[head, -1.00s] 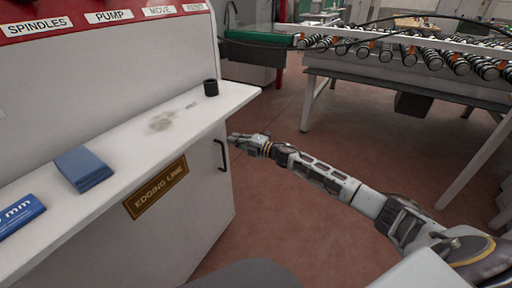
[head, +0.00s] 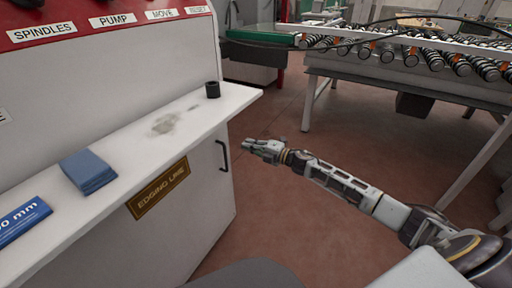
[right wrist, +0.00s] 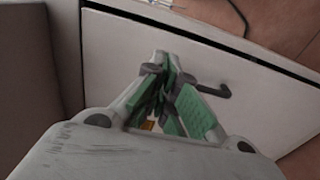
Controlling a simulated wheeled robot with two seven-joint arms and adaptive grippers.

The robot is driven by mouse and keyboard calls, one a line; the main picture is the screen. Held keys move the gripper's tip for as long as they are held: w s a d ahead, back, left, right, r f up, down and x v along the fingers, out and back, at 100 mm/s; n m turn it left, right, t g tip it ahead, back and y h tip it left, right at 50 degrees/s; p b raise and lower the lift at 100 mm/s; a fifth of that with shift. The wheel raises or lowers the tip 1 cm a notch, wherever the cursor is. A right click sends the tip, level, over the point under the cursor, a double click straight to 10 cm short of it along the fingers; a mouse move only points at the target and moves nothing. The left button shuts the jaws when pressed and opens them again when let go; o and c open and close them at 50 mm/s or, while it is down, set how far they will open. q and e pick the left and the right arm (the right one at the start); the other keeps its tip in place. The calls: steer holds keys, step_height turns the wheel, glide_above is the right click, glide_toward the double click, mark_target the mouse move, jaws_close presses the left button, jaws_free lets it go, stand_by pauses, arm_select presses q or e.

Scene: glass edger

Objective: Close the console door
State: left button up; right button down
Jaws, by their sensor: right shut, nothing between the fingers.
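The console door (head: 205,200) is the white panel under the console's ledge, with a black bar handle (head: 222,155) near its right edge. It looks close to flush with the console front, but I cannot tell if a gap remains. In the right wrist view the door (right wrist: 115,55) is a pale panel with a dark line along its upper edge, and the handle (right wrist: 218,91) shows beyond the fingers. My right gripper (head: 247,146) is shut and empty, just right of the handle and apart from it. My left gripper is not in view.
The console ledge (head: 110,190) overhangs the door and carries a black cup (head: 213,89), folded blue cloths (head: 88,170) and a blue box (head: 20,220). A roller conveyor (head: 410,65) stands at the back right. The red floor (head: 285,225) between them is clear.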

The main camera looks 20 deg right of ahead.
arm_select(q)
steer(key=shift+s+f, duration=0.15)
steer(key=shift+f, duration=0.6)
arm_select(e)
steer(key=v, duration=0.3)
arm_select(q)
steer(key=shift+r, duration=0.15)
